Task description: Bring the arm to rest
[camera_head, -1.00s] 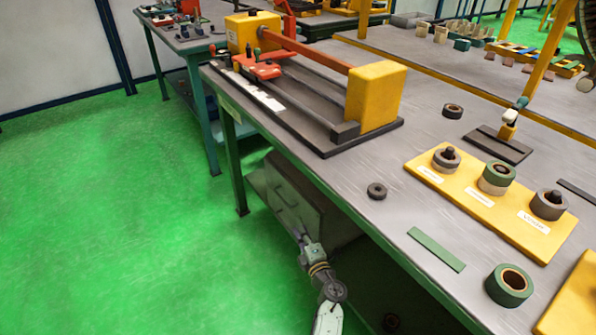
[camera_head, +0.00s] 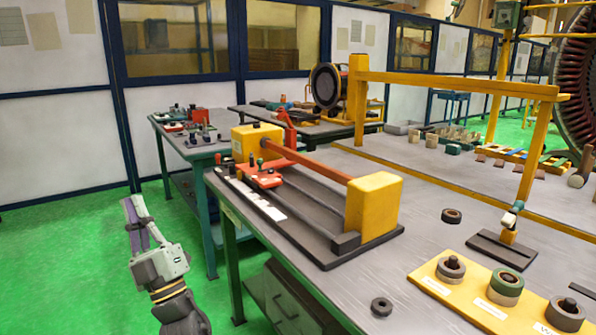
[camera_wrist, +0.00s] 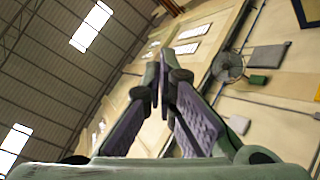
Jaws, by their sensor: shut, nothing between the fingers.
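My gripper (camera_head: 138,209) is at the lower left in the head view, raised over the green floor to the left of the workbench, fingers pointing up. Its fingers are together with nothing between them. In the wrist view the two fingers (camera_wrist: 163,84) meet near the middle of the picture and hold nothing. Behind them show a ceiling with bright skylights and a pale wall. My gripper touches no bench or object.
The grey workbench (camera_head: 330,290) carries a yellow and red clamping fixture (camera_head: 374,208) and a yellow tray (camera_head: 430,283) with rolls. A second bench (camera_head: 185,147) stands behind at the left. The green floor (camera_head: 60,270) around my gripper is clear.

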